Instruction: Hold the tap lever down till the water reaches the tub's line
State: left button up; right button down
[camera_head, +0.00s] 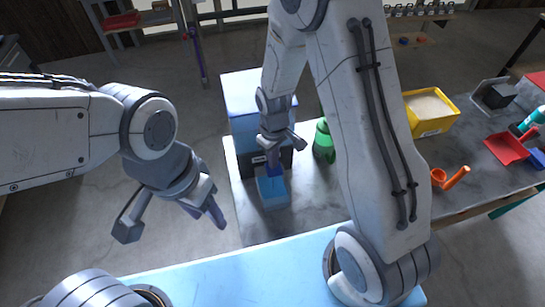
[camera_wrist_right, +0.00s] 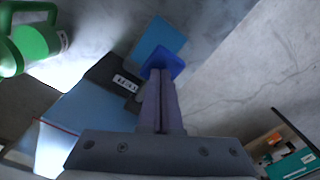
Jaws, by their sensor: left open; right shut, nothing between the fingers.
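A blue water tank (camera_head: 246,122) with a black front block (camera_wrist_right: 117,77) stands on the grey bench. The dark blue tap lever (camera_head: 274,171) sticks out from its front; its pad also shows in the right wrist view (camera_wrist_right: 164,60). The light blue tub (camera_head: 274,196) is under the lever and partly shows in the wrist view (camera_wrist_right: 157,37). Its line and water level cannot be made out. My right gripper (camera_head: 273,158) is shut and empty, its fingertips at the lever pad; whether they press it down cannot be told. My left gripper (camera_head: 172,218) is open and empty, left of the bench.
A yellow bin (camera_head: 429,113), a red dustpan (camera_head: 507,147) and an orange scoop (camera_head: 452,178) are farther right. A light blue surface (camera_head: 240,277) lies in front. Floor is clear at left.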

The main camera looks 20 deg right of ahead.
dwell(0.6)
notch_tip(320, 180, up, 4)
jog(key=p, duration=0.3)
jog(key=shift+r+p, duration=0.15)
jog(key=shift+p, duration=0.2)
jog(key=shift+r, duration=0.15)
notch_tip(320, 180, up, 6)
jog(key=p, duration=0.5)
dwell(1.0)
jog(key=s+a+r+b, duration=0.1)
jog(key=s+a+b, duration=0.1)
jog(key=s+b, duration=0.2)
jog(key=s+a+r+b, duration=0.1)
jog(key=s+a+b, duration=0.2)
jog(key=s, duration=0.7)
jog(key=s+a+r+n+y+b, duration=0.1)
jog(key=s+a+b, duration=0.1)
jog(key=s+b, duration=0.4)
jog(key=shift+s+a+b, duration=0.35)
jog(key=shift+s+a, duration=0.05)
